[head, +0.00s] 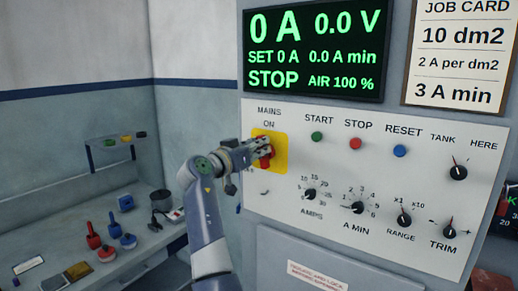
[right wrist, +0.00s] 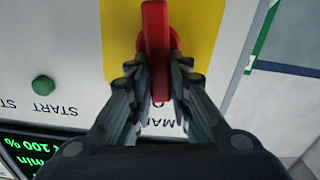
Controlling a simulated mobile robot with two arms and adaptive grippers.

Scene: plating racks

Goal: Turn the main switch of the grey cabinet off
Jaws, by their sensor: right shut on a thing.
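The main switch is a red handle (head: 265,158) on a yellow plate (head: 282,151), under the words MAINS and ON on the grey cabinet's panel (head: 330,195). In the right wrist view the red handle (right wrist: 155,28) stands in line with the MAINS lettering, upright on the panel. My right gripper (head: 262,150) is at the switch, its fingers closed on either side of the handle, as the right wrist view (right wrist: 158,72) also shows. The fingers hide part of the handle and the lettering around it. My left gripper is not in view.
Green START (head: 317,136), red STOP (head: 355,143) and blue RESET (head: 400,151) buttons sit right of the switch, with several black knobs below. The display (head: 315,50) reads 0 A, 0.0 V and STOP. A bench (head: 130,255) with small items stands at the left.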

